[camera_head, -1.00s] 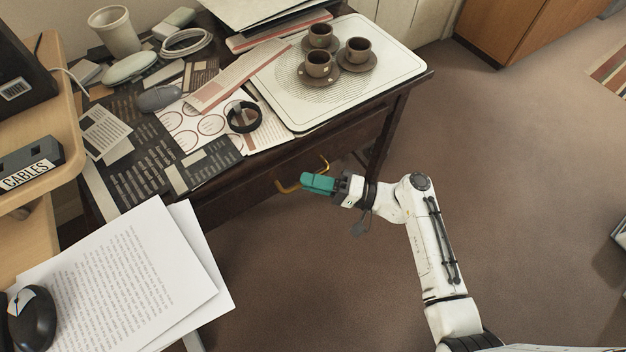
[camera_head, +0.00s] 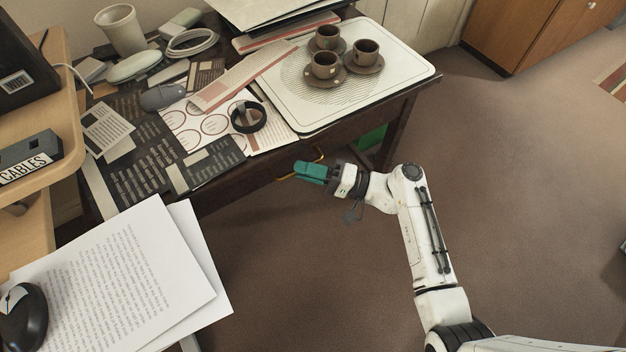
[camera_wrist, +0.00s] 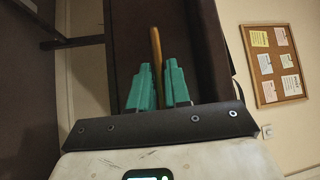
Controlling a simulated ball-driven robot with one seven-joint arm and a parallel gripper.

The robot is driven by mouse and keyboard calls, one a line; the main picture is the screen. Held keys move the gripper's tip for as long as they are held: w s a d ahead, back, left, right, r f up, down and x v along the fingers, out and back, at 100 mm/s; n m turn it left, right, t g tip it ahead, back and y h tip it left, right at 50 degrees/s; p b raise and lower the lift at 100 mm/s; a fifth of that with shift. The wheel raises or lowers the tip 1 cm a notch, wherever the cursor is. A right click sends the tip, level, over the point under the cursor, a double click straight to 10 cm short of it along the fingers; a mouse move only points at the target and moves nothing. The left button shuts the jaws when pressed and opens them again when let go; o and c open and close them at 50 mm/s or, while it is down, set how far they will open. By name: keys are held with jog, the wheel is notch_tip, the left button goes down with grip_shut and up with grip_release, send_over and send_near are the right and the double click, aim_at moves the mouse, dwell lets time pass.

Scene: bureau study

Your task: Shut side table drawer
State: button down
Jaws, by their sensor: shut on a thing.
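The dark wooden side table (camera_head: 408,100) stands at the upper middle of the head view. Its drawer front (camera_head: 240,190) shows as a dark band below the front edge, carrying a curved brass handle (camera_head: 319,157). How far the drawer stands out is hard to tell, as the tabletop overhangs it. My gripper (camera_head: 304,171), with green fingers, is at the handle and hides its middle. In the wrist view, the handle (camera_wrist: 156,45) stands upright between the two green fingers (camera_wrist: 158,82), against the dark front, and the fingers are shut on it.
A white tray (camera_head: 285,112) with several brown cups and saucers lies on the table, among papers and a black ring (camera_head: 248,117). A wooden desk with papers (camera_head: 120,275) is at left. A green object (camera_head: 372,139) shows under the table. Carpet at right is clear.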

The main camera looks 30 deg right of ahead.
jog(key=shift+w, duration=0.25)
jog(key=c, duration=1.2)
grip_release()
jog(key=shift+o, duration=0.2)
jog(key=shift+d, duration=0.1)
jog(key=v, duration=1)
jog(key=shift+s+d+p, duration=0.2)
jog(key=shift+s+p, duration=0.1)
jog(key=shift+f, duration=0.1)
